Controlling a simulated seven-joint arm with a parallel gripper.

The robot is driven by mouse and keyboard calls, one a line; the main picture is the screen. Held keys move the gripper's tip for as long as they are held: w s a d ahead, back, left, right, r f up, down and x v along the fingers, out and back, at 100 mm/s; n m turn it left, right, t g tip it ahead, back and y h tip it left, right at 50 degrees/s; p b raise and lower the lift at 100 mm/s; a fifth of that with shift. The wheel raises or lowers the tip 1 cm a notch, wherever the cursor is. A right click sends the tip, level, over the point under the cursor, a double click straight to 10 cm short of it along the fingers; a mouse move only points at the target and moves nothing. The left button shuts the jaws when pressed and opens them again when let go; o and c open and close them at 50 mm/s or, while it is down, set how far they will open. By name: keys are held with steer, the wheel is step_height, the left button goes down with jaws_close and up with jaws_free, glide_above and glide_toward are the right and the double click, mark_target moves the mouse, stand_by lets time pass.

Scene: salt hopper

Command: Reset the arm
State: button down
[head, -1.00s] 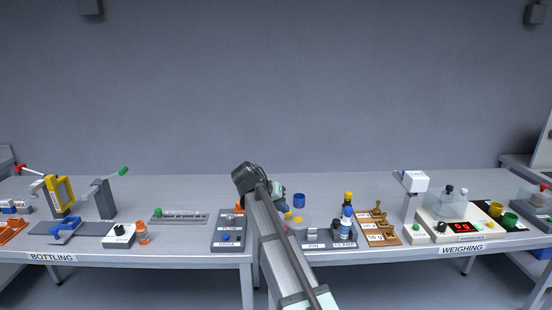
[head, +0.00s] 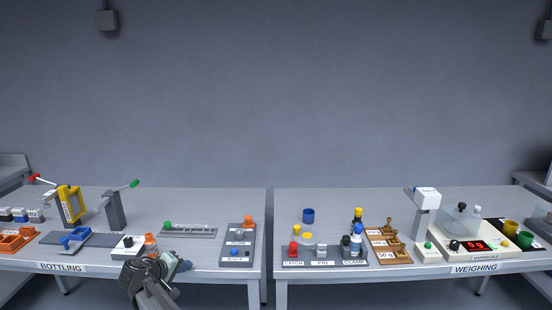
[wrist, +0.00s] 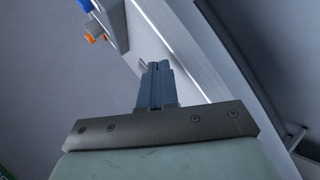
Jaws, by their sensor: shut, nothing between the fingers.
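My gripper (head: 183,267) is at the front edge of the left table, in front of the bottling station, with nothing held. In the wrist view my gripper (wrist: 154,66) shows its two dark fingers pressed together. The fingers point toward the table's edge, and bare floor or wall shows past it. In the head view the wrist hides part of the table edge near the orange-capped bottle (head: 150,245).
The right table holds the catch-pin-clamp fixture (head: 322,262), weight tray (head: 388,244) and scale (head: 476,245). A gap separates the tables.

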steer(key=s+a+f+n+y, duration=0.1)
steer(key=s+a+f+n, duration=0.15)
steer(key=a, duration=0.25)
steer(key=s+d+f+m+g+h, duration=0.15)
steer(key=d+f+g, duration=0.25)
steer(key=d+f, duration=1.45)
steer(key=s+d+f+m+g, duration=0.1)
steer(key=s+d+f+g, duration=0.1)
steer(key=s+d+f, duration=0.3)
steer(key=s+d+f+m+g, duration=0.1)
steer(key=s+d+f, duration=0.1)
steer(key=d+f, duration=0.35)
steer(key=s+d+f+m+g, duration=0.1)
steer(key=s+d+f+g, duration=0.15)
steer(key=d, duration=0.55)
steer(key=s+d+f+m+g+y, duration=0.1)
steer(key=s+d+f+m+g, duration=0.1)
steer(key=s+d+f, duration=0.35)
steer(key=s+d+f+m+g+y, duration=0.1)
steer(key=s+d+f+g, duration=0.15)
steer(key=s+d, duration=0.55)
steer(key=s+f+m+g+y, duration=0.1)
steer(key=s+m+y, duration=0.1)
steer(key=s, duration=0.8)
steer(key=s+d+f+m+g+y, duration=0.1)
steer(key=s+f+m+g+y, duration=0.1)
steer(key=s, duration=0.9)
steer(key=shift+d+f, duration=0.2)
steer(key=shift+d, duration=0.1)
